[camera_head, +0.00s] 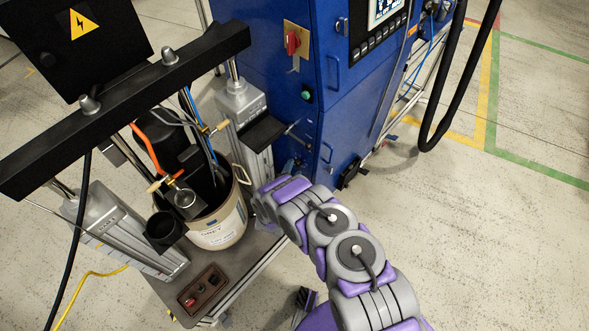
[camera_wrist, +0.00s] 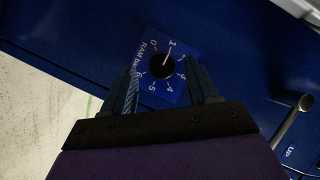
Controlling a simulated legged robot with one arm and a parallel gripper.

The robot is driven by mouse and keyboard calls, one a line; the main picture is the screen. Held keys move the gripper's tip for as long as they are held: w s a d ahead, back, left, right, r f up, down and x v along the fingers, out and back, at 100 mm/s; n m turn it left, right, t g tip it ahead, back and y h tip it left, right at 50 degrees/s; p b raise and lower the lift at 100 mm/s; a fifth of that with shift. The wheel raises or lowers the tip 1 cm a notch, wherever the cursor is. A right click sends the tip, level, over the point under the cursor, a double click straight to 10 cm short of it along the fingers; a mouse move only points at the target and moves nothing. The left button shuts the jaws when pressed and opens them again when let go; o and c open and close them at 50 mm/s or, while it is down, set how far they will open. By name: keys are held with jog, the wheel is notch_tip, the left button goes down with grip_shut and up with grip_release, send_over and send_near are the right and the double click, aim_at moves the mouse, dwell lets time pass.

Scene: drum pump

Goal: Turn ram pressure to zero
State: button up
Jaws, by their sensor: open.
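The ram pressure dial (camera_wrist: 178,93) is a blue plate with white numbers on the blue panel in the wrist view. Its round black knob (camera_wrist: 162,67) has a white mark that appears to point near the 1. My gripper (camera_wrist: 164,72) is open, with one dark finger on each side of the knob. I cannot tell whether the fingers touch it. The bottom of the dial is partly hidden. In the head view my arm (camera_head: 335,230) reaches left to the pump stand, and the dial cannot be made out.
A metal lever (camera_wrist: 292,121) beside an "UP" label sticks out right of my gripper. The head view shows a blue cabinet (camera_head: 345,110) with a red switch (camera_head: 292,43), a drum (camera_head: 222,230) and a black crossbar (camera_head: 130,105).

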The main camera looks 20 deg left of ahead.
jog(key=shift+x, duration=1.2)
jog(key=shift+c, duration=0.2)
jog(key=c, duration=1)
jog(key=shift+o, duration=0.2)
jog(key=shift+r, duration=0.1)
